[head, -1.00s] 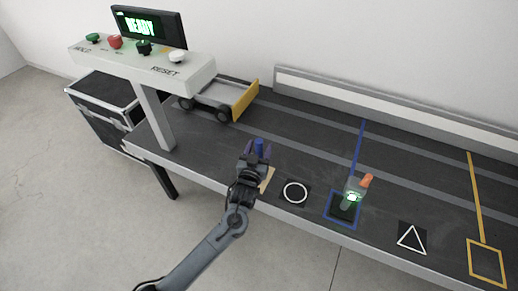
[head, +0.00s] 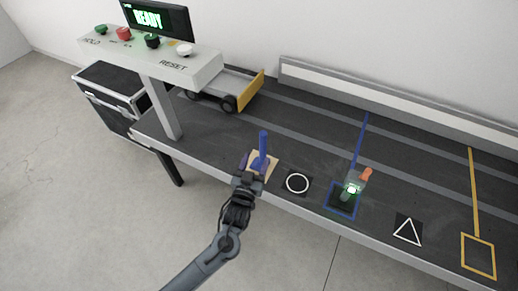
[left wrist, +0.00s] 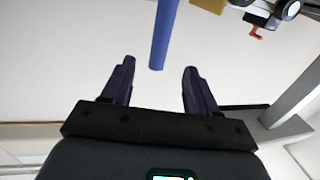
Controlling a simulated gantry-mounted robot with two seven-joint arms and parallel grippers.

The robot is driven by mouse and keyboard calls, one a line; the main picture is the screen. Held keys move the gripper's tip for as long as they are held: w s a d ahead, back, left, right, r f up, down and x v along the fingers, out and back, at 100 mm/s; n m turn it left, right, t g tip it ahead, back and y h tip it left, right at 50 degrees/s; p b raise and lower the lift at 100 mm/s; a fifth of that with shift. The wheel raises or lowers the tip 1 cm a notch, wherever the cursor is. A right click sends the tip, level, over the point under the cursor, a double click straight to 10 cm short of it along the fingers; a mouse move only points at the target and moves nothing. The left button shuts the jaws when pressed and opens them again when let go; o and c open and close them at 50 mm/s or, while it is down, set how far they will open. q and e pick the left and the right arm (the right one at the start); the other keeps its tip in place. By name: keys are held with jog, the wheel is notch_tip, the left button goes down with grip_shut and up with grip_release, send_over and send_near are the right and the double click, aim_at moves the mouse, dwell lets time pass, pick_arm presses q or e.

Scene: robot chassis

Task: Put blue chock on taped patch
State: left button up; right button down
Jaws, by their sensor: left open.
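The blue chock (head: 263,147) has a tall blue post and stands upright on a beige pad (head: 274,160) near the table's front edge. My left gripper (head: 256,167) is open at the chock's near side, its purple fingers apart. In the left wrist view the blue post (left wrist: 164,34) shows beyond and between the open fingertips (left wrist: 160,65), with no finger touching it. A blue-taped square (head: 331,209) lies farther right at the end of a blue tape line. My right gripper is not in view.
A glowing green object (head: 350,190) with an orange part (head: 366,174) stands at the blue square. A circle card (head: 297,183), triangle card (head: 408,232) and yellow-taped rectangle (head: 480,274) line the front. A cart (head: 225,90) and button console (head: 150,55) stand at the back left.

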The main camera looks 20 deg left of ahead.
pick_arm(q)
jog(key=s+f+m+g+h, duration=0.1)
jog(key=s+f+g, duration=0.25)
jog(key=s, duration=0.45)
jog(key=s+f+g+h, duration=0.1)
jog(key=s+f+g, duration=0.2)
jog(key=s+g, duration=0.35)
jog(key=s+a+r+m+g, duration=0.1)
jog(key=s+a+m+g, duration=0.1)
jog(key=s, duration=1.6)
jog(key=shift+a+r+g, duration=0.2)
jog(key=shift+a+g, duration=0.5)
jog(key=shift+g, duration=0.5)
notch_tip(320, 180, up, 48)
jog(key=p, duration=4.8)
jog(key=shift+f, duration=0.15)
